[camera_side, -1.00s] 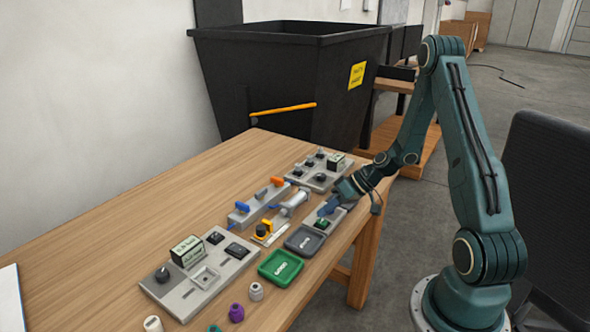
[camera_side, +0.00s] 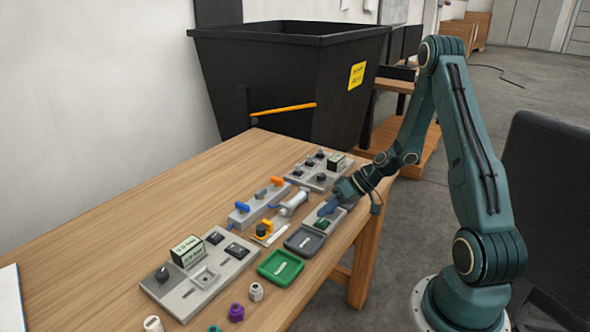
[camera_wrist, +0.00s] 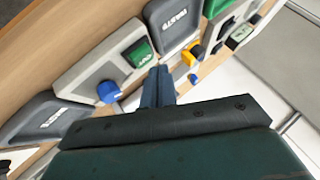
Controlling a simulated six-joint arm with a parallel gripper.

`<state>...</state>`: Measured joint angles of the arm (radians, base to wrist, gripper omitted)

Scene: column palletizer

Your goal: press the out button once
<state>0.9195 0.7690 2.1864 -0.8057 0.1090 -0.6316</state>
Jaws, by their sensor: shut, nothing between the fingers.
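A grey button box (camera_side: 334,214) sits near the table's right edge, under my gripper (camera_side: 327,209) in the side view. The box (camera_wrist: 84,78) also shows in the wrist view. It has a green button (camera_wrist: 139,52) with a small white mark and a round blue button (camera_wrist: 110,92). I cannot read for sure which is the out button. The green button (camera_side: 322,223) shows in the side view beside my fingertips, while the blue one is hidden there. My fingers (camera_wrist: 158,84) are shut and empty, just right of the buttons in the wrist view. I cannot tell whether they touch the box.
A dark grey tray (camera_side: 304,241) and a green tray (camera_side: 281,266) lie in front of the box.

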